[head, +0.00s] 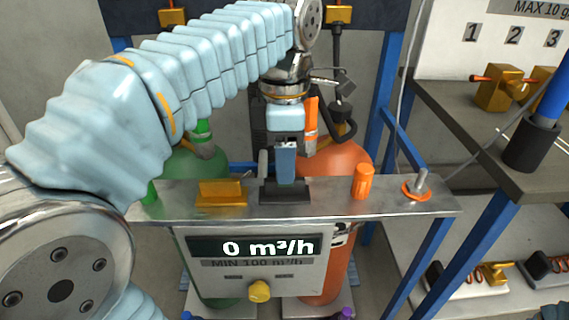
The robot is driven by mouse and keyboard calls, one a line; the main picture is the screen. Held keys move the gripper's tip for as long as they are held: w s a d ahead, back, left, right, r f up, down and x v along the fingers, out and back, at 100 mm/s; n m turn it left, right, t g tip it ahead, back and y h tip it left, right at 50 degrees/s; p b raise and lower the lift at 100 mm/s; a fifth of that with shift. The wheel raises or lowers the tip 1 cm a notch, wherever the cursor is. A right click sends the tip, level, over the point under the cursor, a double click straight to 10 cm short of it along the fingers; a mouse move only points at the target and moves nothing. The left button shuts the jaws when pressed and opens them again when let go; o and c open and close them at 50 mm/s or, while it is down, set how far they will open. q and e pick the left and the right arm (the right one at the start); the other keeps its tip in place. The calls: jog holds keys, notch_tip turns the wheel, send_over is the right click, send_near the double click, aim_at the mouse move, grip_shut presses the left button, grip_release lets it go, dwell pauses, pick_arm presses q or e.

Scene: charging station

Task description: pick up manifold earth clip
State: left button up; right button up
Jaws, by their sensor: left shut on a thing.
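My left gripper (285,163) points down over the middle of the metal shelf (332,207). It is shut on a dark clip-like piece (285,192) at the shelf top, which appears to be the manifold earth clip. The fingers hide part of the piece, and I cannot tell whether it is clear of the shelf. My right gripper is not in view.
On the shelf, a brass block (221,193) stands close left, and an orange cylinder (363,182) and a metal stud with an orange ring (417,187) stand right. A green (190,165) and an orange gas cylinder (338,160) stand behind. A flow display (255,247) hangs in front.

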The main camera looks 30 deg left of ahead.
pick_arm(q)
jog(key=s+d+r+p, duration=0.2)
jog(key=s+d+r, duration=0.7)
jog(key=r, duration=0.1)
send_over(219, 180)
notch_tip(219, 180, down, 3)
jog(key=shift+r+p, duration=0.1)
jog(key=shift+p, duration=0.35)
jog(key=shift+f, duration=0.2)
notch_tip(219, 180, down, 6)
jog(key=b, duration=0.4)
jog(key=shift+r, duration=0.25)
jog(key=shift+p, duration=0.65)
dwell(0.5)
jog(key=shift+f+b, duration=1.45)
jog(key=shift+f, duration=0.65)
